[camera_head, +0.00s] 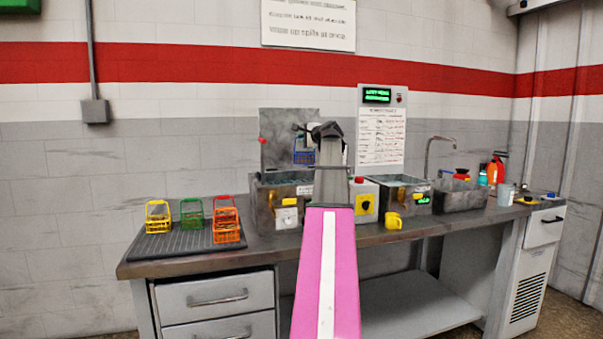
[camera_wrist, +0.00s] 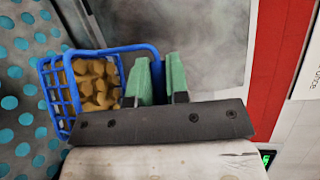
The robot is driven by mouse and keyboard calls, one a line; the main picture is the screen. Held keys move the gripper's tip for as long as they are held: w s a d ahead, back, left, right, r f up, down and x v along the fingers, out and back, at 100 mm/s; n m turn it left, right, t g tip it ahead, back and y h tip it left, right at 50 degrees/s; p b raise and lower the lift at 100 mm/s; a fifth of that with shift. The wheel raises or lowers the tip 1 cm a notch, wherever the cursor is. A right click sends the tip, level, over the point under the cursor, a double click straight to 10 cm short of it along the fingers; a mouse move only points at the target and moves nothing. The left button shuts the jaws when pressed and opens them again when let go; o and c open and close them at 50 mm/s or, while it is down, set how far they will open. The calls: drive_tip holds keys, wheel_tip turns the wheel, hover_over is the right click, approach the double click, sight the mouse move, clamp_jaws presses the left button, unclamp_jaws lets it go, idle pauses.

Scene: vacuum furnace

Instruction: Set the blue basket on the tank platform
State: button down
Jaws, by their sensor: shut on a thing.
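The blue basket (camera_head: 305,153) hangs in the air over the left tank (camera_head: 268,200), in front of a grey back panel. In the wrist view the blue basket (camera_wrist: 70,98) holds several brown pieces. My gripper (camera_wrist: 163,75) has green fingers shut on the basket's handle, and it also shows above the basket in the head view (camera_head: 312,132). A grey surface with teal round holes (camera_wrist: 22,95), which looks like the tank platform, lies below the basket in the wrist view. My arm hides part of the left tank.
Yellow (camera_head: 158,217), green (camera_head: 192,214) and orange (camera_head: 226,225) baskets stand on a black ribbed mat (camera_head: 170,244) at left. A second tank (camera_head: 395,190), a yellow mug (camera_head: 393,220) and a sink (camera_head: 460,197) are to the right.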

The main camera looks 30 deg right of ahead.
sight(303, 159)
wheel_tip(303, 159, down, 9)
idle(0.5)
drive_tip(key=shift+f, duration=0.1)
drive_tip(key=c, duration=1.1)
unclamp_jaws()
drive_tip(key=shift+s, duration=0.3)
drive_tip(key=s+d+r, duration=0.1)
drive_tip(key=s+r, duration=0.1)
drive_tip(key=s, duration=0.9)
drive_tip(key=shift+d, duration=0.15)
drive_tip(key=shift+s, duration=0.1)
